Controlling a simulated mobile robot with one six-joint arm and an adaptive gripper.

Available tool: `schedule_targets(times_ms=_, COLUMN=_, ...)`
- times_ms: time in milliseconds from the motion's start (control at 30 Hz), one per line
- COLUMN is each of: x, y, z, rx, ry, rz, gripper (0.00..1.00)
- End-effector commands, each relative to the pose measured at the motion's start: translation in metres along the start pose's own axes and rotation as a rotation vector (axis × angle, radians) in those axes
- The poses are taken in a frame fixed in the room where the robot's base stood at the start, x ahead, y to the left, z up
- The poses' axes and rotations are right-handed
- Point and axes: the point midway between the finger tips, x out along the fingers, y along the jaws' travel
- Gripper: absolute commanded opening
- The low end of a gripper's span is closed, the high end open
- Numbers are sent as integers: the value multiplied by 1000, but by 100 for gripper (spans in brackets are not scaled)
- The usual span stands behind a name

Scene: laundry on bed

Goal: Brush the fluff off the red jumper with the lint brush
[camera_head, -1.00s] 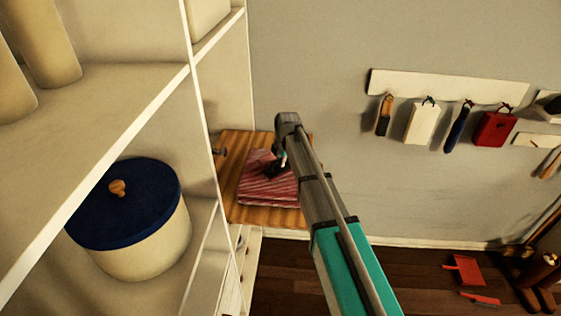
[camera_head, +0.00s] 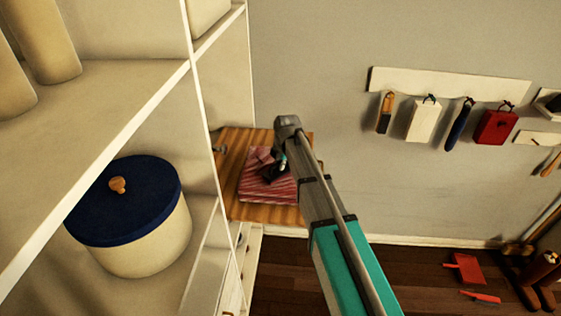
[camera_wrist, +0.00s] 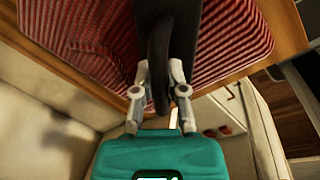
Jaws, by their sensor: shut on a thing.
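The red jumper (camera_head: 257,192) lies folded on a wooden top beside the shelves; its ribbed red cloth fills the upper part of the wrist view (camera_wrist: 235,35). My gripper (camera_wrist: 160,93) is shut on the dark handle of the lint brush (camera_wrist: 166,55), which reaches out over the jumper. In the head view my gripper (camera_head: 276,171) is low over the middle of the jumper. I cannot tell whether the brush touches the cloth. A paler patch (camera_wrist: 88,18) shows on the jumper in the wrist view; I cannot tell whether it is fluff.
The wooden top (camera_head: 236,147) has a bare strip around the jumper. White shelving (camera_head: 205,150) with a blue-lidded tub (camera_head: 140,245) stands close on the left. A wall rack (camera_head: 450,86) with hanging tools is on the right. A red dustpan (camera_head: 465,268) lies on the floor.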

Motion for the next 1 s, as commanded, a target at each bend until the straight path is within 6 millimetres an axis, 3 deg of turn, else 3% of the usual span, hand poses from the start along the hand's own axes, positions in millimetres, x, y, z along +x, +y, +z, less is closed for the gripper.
schedule_targets(times_ms=233, x=-2, y=-9, z=-9, rx=0, ry=0, rz=0, gripper=0)
schedule_targets(times_ms=1000, x=1, y=-10, z=-9, rx=-1, ry=0, rz=-1, gripper=0)
